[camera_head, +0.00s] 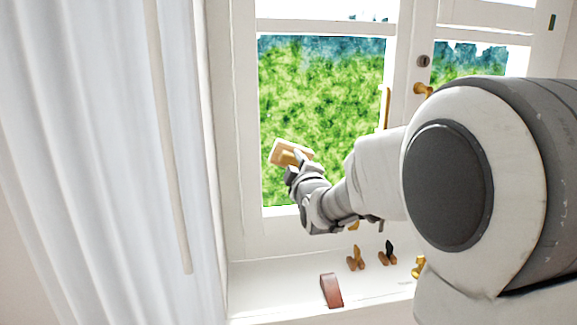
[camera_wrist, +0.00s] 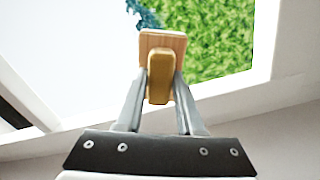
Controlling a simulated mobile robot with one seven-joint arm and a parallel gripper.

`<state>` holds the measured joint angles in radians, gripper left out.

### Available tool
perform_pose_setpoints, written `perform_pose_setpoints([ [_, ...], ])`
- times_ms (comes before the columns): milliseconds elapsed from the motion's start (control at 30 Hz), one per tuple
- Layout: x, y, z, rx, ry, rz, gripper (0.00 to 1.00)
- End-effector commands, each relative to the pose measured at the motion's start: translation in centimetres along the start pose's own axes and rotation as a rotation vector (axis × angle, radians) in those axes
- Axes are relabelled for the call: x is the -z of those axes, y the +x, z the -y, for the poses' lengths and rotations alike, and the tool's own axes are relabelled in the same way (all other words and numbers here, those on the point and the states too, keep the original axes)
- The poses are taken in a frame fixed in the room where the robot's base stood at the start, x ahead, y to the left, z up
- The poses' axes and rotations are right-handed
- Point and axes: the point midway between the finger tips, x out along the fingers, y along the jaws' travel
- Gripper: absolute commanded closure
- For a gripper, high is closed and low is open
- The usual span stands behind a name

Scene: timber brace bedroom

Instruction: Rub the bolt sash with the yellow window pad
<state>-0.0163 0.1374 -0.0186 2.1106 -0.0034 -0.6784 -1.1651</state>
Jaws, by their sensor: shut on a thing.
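My gripper (camera_head: 291,168) is shut on the yellow handle of the window pad (camera_head: 279,150), a flat wooden block. In the wrist view the pad (camera_wrist: 176,42) sits beyond the fingertips (camera_wrist: 161,88), its yellow grip between them. In the head view the pad is tilted in front of the lower left part of the left window sash (camera_head: 243,120). I cannot tell whether it touches the pane (camera_head: 320,100). A long brass-coloured fitting (camera_head: 384,106), perhaps the bolt, is on this sash's right side. My arm hides the sash's lower right.
A white curtain (camera_head: 90,150) hangs at the left. On the sill (camera_head: 270,285) are a reddish-brown wedge (camera_head: 331,290), small wooden pieces (camera_head: 355,258), one with a black top (camera_head: 388,252), and a brass piece (camera_head: 418,267). A brass knob (camera_head: 423,89) is on the right sash.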

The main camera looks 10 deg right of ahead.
Motion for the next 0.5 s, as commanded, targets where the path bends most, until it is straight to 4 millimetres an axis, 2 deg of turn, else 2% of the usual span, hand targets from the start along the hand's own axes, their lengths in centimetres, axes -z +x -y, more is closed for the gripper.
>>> perform_pose_setpoints([
  [500, -0.05, 0.89, -0.03, -0.001, 0.000, 0.000, 1.00],
])
